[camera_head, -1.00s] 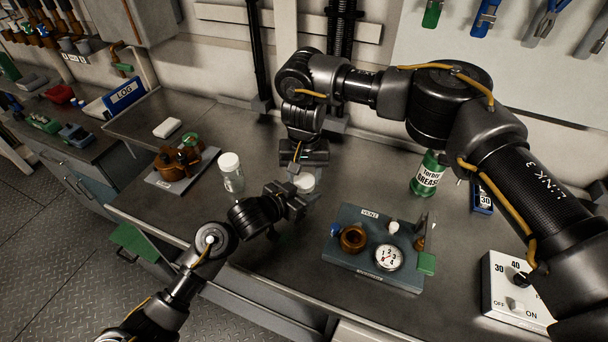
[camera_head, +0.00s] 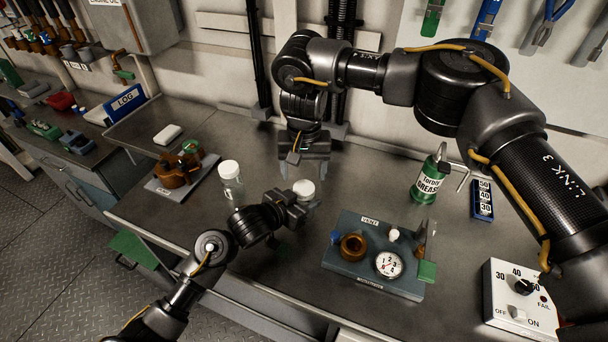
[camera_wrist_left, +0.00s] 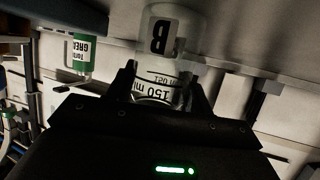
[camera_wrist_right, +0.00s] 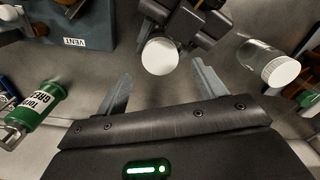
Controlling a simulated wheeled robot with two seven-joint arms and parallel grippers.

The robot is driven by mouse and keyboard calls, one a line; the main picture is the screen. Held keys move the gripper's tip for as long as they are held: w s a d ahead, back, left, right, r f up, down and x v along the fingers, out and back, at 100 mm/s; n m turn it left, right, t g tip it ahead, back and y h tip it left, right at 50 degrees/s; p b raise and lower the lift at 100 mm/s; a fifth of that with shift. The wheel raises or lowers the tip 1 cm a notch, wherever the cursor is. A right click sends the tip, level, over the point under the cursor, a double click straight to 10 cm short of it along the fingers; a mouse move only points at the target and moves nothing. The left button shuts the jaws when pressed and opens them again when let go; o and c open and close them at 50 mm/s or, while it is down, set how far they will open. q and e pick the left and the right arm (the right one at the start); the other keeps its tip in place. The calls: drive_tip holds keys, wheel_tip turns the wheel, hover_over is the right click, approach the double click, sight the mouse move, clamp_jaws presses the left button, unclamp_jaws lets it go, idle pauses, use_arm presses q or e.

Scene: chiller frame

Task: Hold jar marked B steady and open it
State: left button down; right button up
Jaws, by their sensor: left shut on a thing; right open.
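The jar marked B (camera_wrist_left: 165,45) is clear, with a black B and a 150 ml mark on its side. Its white lid (camera_head: 304,187) also shows in the right wrist view (camera_wrist_right: 160,56). My left gripper (camera_head: 298,208) is shut around the jar's side; its fingers grip the glass in the left wrist view (camera_wrist_left: 160,92). My right gripper (camera_head: 304,172) is open and empty behind and above the lid. In the right wrist view its fingers (camera_wrist_right: 163,82) point toward the lid, apart from it.
A second white-lidded clear jar (camera_head: 231,178) stands just left. The vent panel (camera_head: 350,274) with gauge is front right. A green grease can (camera_head: 428,182) stands behind it. A brown clamp-like part (camera_head: 178,168) sits on a plate at left. The bench between is mostly clear.

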sight(304, 188)
use_arm(q)
drive_tip(key=shift+f, duration=0.2)
use_arm(e)
wheel_tip(304, 188, up, 4)
drive_tip(key=shift+f, duration=4.3)
drive_tip(key=c, duration=1)
drive_tip(key=o, duration=1.1)
drive_tip(key=shift+r, duration=2.3)
use_arm(q)
drive_tip(key=c, duration=0.5)
unclamp_jaws()
drive_tip(key=shift+w+r, duration=0.1)
